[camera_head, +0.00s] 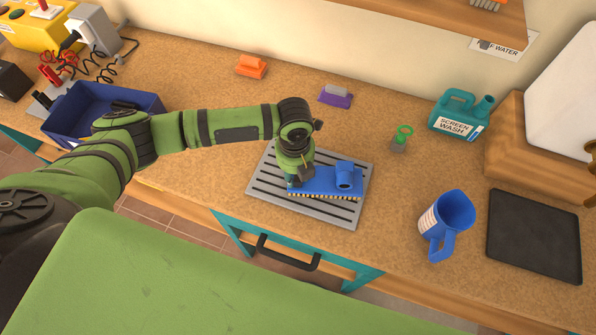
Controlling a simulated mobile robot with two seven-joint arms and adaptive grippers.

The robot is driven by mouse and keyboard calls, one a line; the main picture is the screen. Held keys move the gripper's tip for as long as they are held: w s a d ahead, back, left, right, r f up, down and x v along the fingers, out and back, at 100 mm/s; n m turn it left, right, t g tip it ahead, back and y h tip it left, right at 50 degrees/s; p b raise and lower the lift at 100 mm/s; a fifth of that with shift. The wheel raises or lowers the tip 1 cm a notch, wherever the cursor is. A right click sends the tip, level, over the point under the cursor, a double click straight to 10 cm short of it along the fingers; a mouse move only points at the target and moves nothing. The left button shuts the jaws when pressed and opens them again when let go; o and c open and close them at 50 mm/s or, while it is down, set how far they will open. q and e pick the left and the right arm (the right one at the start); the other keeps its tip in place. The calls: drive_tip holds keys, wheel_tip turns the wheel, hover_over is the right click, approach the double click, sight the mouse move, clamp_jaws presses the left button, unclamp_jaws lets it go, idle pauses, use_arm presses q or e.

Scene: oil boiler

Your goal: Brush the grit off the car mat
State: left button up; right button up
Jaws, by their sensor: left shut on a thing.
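The car mat (347,213) is a grey, slotted rectangle lying on the brown worktop near its front edge. A blue brush (325,182) with pale bristles along its lower edge is over the mat. My left gripper (301,177) is shut on the left end of the brush and hides part of it. The bristles seem to be at the mat's surface, but I cannot tell whether they touch. No grit can be made out on the visible part of the mat. My right gripper is not in view.
A blue jug (446,222), a dark flat pad (534,236) and a teal screen wash can (461,114) stand right. A blue bin (80,118) is left. Worktop around the mat is mostly clear.

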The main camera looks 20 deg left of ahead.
use_arm(q)
drive_tip(key=shift+r, duration=0.1)
wheel_tip(320, 180, up, 3)
drive_tip(key=p, duration=0.2)
drive_tip(key=shift+w+p, duration=0.1)
drive_tip(key=shift+p, duration=0.25)
drive_tip(key=shift+r, duration=2)
